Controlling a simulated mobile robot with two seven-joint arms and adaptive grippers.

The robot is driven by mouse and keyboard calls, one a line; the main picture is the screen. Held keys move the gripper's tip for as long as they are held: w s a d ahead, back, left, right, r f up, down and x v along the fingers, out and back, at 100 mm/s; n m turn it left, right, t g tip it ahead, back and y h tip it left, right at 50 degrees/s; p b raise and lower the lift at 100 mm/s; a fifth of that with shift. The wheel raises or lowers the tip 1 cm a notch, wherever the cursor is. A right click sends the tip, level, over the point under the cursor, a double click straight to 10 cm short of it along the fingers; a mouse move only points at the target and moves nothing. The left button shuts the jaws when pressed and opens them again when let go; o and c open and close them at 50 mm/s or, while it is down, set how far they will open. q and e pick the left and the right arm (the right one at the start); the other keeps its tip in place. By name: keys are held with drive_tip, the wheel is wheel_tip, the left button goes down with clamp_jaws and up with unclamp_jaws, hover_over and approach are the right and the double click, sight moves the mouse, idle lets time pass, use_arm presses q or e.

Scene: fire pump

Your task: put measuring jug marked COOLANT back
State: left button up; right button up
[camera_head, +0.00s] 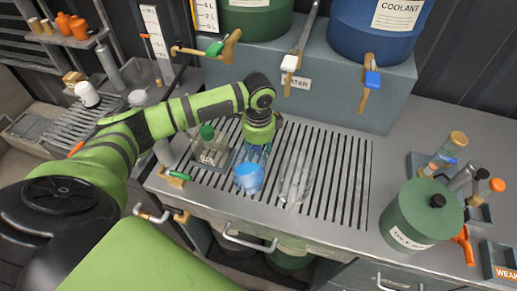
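A small blue jug or cup (249,178) is on the slatted drain grate (340,190), in front of and below my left gripper (258,148). No marking on it is readable. A clear, see-through vessel (296,180) is on the grate to its right. My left arm reaches in from the left and its wrist points down just behind the blue jug. The fingers are hard to make out against the bluish patch there, so I cannot tell whether they touch the jug. My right gripper is not in view.
A blue tank labelled COOLANT (378,28) and a green tank (255,20) stand behind, with taps overhanging the grate. A green-capped clear container (209,148) is left of the jug. A green lidded can (421,212) stands right. The grate's right part is clear.

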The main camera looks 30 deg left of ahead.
use_arm(q)
wheel_tip(320, 180, up, 12)
drive_tip(key=shift+r+b, duration=0.1)
drive_tip(key=shift+b, duration=1)
